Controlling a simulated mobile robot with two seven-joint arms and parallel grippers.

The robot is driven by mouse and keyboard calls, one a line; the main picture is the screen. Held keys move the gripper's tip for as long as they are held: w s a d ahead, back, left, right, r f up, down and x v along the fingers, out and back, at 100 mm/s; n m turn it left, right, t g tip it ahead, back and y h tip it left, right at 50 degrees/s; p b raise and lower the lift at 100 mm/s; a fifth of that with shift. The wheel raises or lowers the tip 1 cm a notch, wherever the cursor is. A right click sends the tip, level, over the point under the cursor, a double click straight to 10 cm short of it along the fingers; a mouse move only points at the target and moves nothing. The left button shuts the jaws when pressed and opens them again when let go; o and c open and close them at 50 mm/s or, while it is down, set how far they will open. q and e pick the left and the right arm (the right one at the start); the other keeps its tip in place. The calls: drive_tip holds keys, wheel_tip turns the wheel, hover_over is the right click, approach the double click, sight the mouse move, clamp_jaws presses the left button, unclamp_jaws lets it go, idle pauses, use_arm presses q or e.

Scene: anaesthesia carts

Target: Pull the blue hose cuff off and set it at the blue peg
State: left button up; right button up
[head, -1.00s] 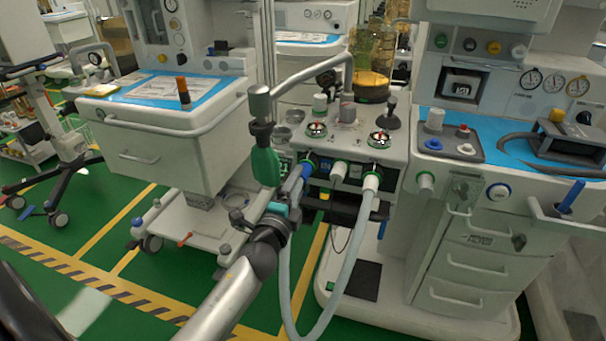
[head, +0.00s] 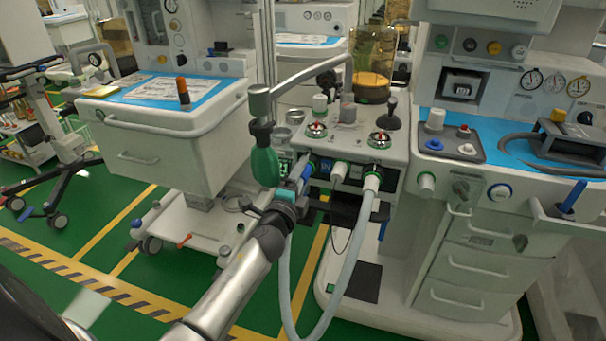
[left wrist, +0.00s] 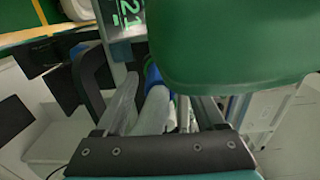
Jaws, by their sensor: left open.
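The blue hose cuff (left wrist: 153,74) shows in the left wrist view at the end of a pale hose, between my fingers. My left gripper (left wrist: 166,98) is open, with one finger on each side of the hose end. The green breathing bag (left wrist: 232,45) hides part of the right finger. In the head view, my left gripper (head: 302,174) is at the left port of the middle machine and mostly covers the cuff. Whether the fingers touch it cannot be told. The blue peg (head: 571,195) stands upright in a tray at the right. My right gripper is out of view.
The green bag (head: 265,165) hangs from a metal arm (head: 305,77) close beside my left gripper. A drawer cart (head: 165,140) stands at the left.

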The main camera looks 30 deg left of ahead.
sight(300, 180)
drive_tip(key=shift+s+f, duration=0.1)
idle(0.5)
use_arm(q)
clamp_jaws()
idle(0.4)
drive_tip(key=shift+s, duration=0.1)
idle(0.3)
drive_tip(key=shift+s+d, duration=0.1)
drive_tip(key=shift+s, duration=0.05)
drive_tip(key=shift+p+v, duration=0.45)
drive_tip(key=shift+v, duration=2.35)
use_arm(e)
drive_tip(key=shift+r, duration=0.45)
use_arm(q)
drive_tip(key=shift+d, duration=0.1)
drive_tip(key=s+d+r+m+h+p, duration=0.2)
drive_tip(key=s+d+r+h+p, duration=0.2)
drive_tip(key=s+d+r, duration=1)
drive_tip(key=d+r+p, duration=0.1)
drive_tip(key=p, duration=0.2)
drive_tip(key=shift+s+d+r+m, duration=0.2)
drive_tip(key=shift+s+d+m, duration=0.1)
drive_tip(key=shift+s+d, duration=0.1)
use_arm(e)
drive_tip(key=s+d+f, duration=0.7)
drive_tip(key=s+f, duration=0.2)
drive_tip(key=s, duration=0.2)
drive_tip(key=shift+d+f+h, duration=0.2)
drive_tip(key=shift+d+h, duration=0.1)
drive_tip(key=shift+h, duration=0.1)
